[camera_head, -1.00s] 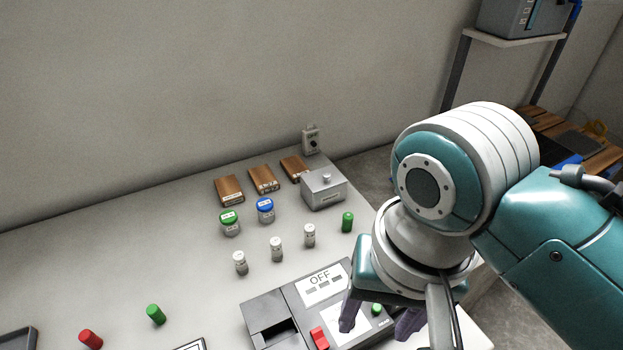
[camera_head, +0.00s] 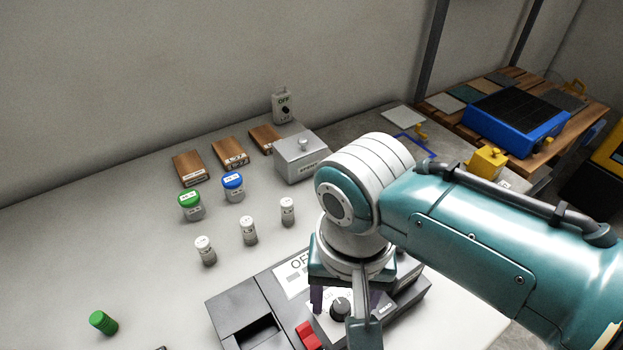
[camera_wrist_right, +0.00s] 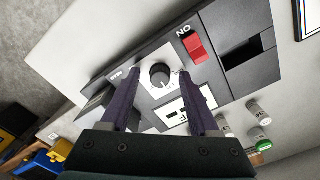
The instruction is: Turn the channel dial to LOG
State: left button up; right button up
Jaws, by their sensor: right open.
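A dark box-shaped device (camera_head: 232,304) stands at the front of the table. Its round black dial (camera_head: 340,308) sits on a white plate; the dial also shows in the right wrist view (camera_wrist_right: 160,75). The small marks around the dial are too blurred to read. My right gripper (camera_head: 342,316) points down over the device. It is open, with its purple fingers on either side of the dial in the right wrist view (camera_wrist_right: 158,84); contact cannot be told. A display reading OFF (camera_head: 292,274) is partly hidden by my arm. My left gripper is out of view.
A red switch (camera_head: 308,336) is beside the dial plate. White-capped vials (camera_head: 248,231), green-lidded (camera_head: 190,206) and blue-lidded (camera_head: 233,187) jars, wooden blocks (camera_head: 230,152) and a grey lidded box (camera_head: 301,157) stand behind.

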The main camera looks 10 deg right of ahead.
grip_shut()
dwell(0.6)
